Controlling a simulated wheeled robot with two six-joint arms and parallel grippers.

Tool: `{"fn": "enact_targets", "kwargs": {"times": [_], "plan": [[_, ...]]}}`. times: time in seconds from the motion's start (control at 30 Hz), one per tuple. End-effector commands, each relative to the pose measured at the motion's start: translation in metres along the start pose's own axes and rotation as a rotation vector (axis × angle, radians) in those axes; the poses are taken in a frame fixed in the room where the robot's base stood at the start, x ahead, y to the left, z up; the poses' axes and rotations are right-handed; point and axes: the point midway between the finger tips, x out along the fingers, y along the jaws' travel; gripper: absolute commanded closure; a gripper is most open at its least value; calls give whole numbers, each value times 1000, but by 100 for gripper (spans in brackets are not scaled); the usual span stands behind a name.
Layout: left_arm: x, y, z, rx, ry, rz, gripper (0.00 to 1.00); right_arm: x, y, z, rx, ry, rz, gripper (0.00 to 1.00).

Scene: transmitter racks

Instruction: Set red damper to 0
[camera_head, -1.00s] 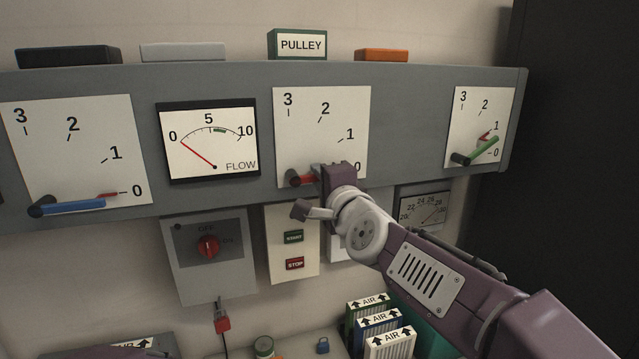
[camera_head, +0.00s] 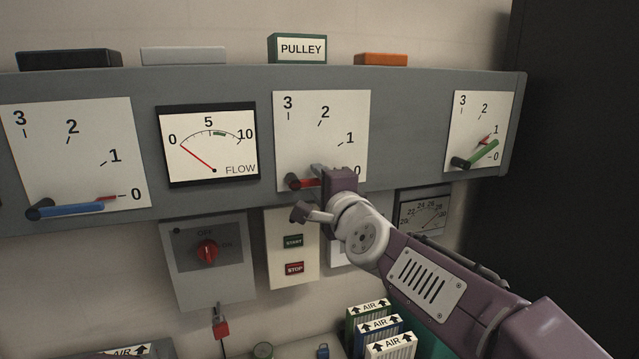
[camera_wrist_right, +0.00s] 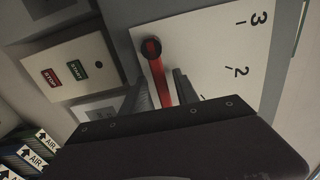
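The red damper lever (camera_head: 306,183) is on the white middle dial (camera_head: 300,130), marked 3, 2, 1 and a partly hidden 0. It points right from its dark pivot, nearly level, towards the 0 end. My right gripper (camera_head: 318,180) is at the lever and hides its outer end. In the right wrist view, the red lever (camera_wrist_right: 160,77) lies between the two fingers of my right gripper (camera_wrist_right: 162,90). The fingers stand apart, with small gaps visible beside the lever. The exact lever tip is hidden behind the gripper. My left gripper does not show.
A blue lever (camera_head: 70,210) is on the left dial and a green lever (camera_head: 478,156) on the right dial. A flow meter (camera_head: 208,143) sits between dials. Start and stop buttons (camera_head: 293,255) are just below my right gripper. AIR filters (camera_head: 385,330) stand under the arm.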

Motion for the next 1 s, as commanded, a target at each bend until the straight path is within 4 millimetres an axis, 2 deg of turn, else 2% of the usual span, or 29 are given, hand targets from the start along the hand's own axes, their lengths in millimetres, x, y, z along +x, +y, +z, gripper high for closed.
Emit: {"fn": "enact_targets", "kwargs": {"times": [0.17,0.6,0.73,1.0], "plan": [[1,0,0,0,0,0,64,-6,-1,0,-1,0,-3,64],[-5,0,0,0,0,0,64,-83,-2,1,0,-1,-1,64],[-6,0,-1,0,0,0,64,-90,0,0,0,-1,0,64],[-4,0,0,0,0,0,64,-90,1,-1,-1,3,0,64]]}}
